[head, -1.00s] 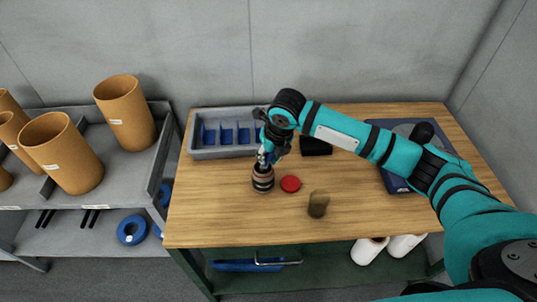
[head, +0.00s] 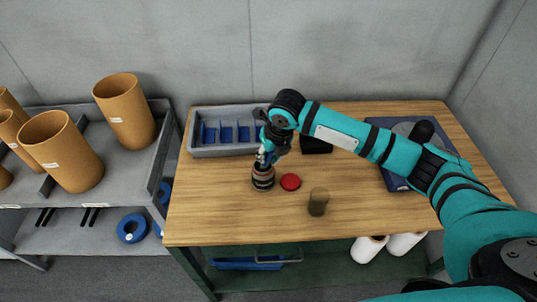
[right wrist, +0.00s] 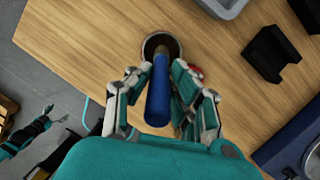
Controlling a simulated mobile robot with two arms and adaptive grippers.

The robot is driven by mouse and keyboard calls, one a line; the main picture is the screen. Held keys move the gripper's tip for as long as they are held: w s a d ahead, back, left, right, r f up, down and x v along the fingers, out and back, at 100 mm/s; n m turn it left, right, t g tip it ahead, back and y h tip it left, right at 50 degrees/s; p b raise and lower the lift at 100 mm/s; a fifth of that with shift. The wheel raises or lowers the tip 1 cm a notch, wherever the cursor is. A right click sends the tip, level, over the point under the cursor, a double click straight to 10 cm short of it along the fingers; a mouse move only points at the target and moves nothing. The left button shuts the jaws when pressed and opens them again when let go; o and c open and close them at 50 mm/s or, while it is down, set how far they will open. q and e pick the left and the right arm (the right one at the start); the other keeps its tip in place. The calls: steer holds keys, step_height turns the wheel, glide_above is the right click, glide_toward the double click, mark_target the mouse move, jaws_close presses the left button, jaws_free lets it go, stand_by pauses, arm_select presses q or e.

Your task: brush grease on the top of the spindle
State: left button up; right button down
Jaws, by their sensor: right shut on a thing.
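My right gripper (head: 265,155) is shut on a brush with a blue handle (right wrist: 158,95). The brush points down at a round dark pot with pale bands (head: 263,178), which also shows in the right wrist view (right wrist: 148,38). The brush's brown lower part is over or inside the pot's mouth; its tip is hidden. A red lid (head: 290,182) lies right of the pot. A blue plate (head: 397,185) with a grey disc and black knob sits at the table's right, partly behind my arm; I cannot tell if it holds the spindle. My left gripper (right wrist: 45,119) shows small in the right wrist view.
A short olive-brown cylinder (head: 318,202) stands near the table's front edge. A grey bin with blue dividers (head: 222,152) and a black block (head: 316,146) stand at the back. Orange tubes (head: 60,150) stand on the left rack. The front left of the table (head: 205,220) is bare.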

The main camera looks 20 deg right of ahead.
steer(key=shift+s+f+p, duration=0.1)
steer(key=shift+p, duration=0.25)
stand_by(1.2)
step_height(320, 180, up, 5)
steer(key=p, duration=0.5)
steer(key=shift+r+p, duration=0.95)
steer(key=shift+r, duration=0.15)
steer(key=shift+f, duration=0.1)
